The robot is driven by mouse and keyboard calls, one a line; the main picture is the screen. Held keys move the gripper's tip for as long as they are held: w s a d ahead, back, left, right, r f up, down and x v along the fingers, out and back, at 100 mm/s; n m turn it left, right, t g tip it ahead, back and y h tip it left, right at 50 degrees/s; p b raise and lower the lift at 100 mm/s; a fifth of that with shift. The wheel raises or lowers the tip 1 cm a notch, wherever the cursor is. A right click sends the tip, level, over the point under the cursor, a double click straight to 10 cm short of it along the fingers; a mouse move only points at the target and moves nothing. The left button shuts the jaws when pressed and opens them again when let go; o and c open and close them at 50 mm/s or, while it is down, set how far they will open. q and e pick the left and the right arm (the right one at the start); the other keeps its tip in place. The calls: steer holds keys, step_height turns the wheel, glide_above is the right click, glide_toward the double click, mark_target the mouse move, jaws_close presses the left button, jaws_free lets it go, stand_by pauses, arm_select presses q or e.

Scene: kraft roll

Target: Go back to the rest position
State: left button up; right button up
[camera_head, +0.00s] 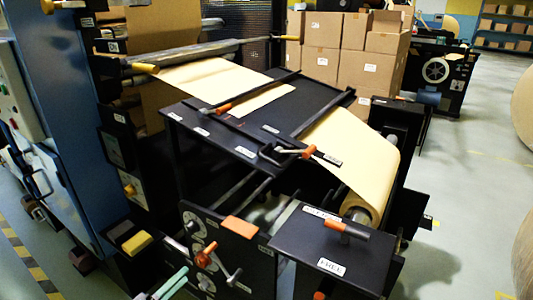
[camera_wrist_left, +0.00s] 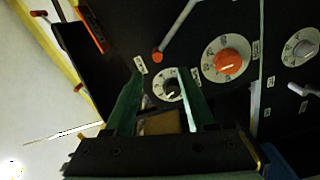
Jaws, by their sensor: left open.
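My left gripper (camera_head: 168,284) shows at the bottom edge of the head view, in front of the machine's dial panel (camera_head: 203,225). In the left wrist view its two green fingers (camera_wrist_left: 163,75) stand apart with nothing held between them. Beyond the fingers are a small white dial (camera_wrist_left: 170,85), a dial with an orange knob (camera_wrist_left: 228,62) and a lever with a red tip (camera_wrist_left: 157,57). I cannot tell the exact gap between the fingers and the panel. My right gripper is not in view.
The black machine carries a kraft paper roll (camera_head: 375,190) and a paper web (camera_head: 215,75). A black box (camera_head: 330,255) with an orange-ended handle juts out at the front right. Cardboard boxes (camera_head: 372,65) are stacked behind. Open floor (camera_head: 465,190) lies to the right.

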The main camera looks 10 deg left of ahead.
arm_select(q)
steer(key=s+d+f+m+g+y, duration=0.1)
steer(key=s+d+f+m+g, duration=0.25)
steer(key=s+d+m, duration=0.4)
steer(key=s+d+f+m+g+y, duration=0.25)
steer(key=s+d+m+g, duration=0.2)
steer(key=s+d, duration=0.6)
step_height(320, 180, up, 10)
steer(key=s+a+p, duration=0.1)
steer(key=a+p, duration=0.1)
steer(key=p, duration=1.2)
steer(key=shift+a+m, duration=0.15)
steer(key=shift+m, duration=0.25)
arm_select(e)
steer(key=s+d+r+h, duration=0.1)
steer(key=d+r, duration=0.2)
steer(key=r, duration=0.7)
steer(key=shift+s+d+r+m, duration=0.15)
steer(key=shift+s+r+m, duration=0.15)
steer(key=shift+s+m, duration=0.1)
arm_select(q)
steer(key=shift+f, duration=0.1)
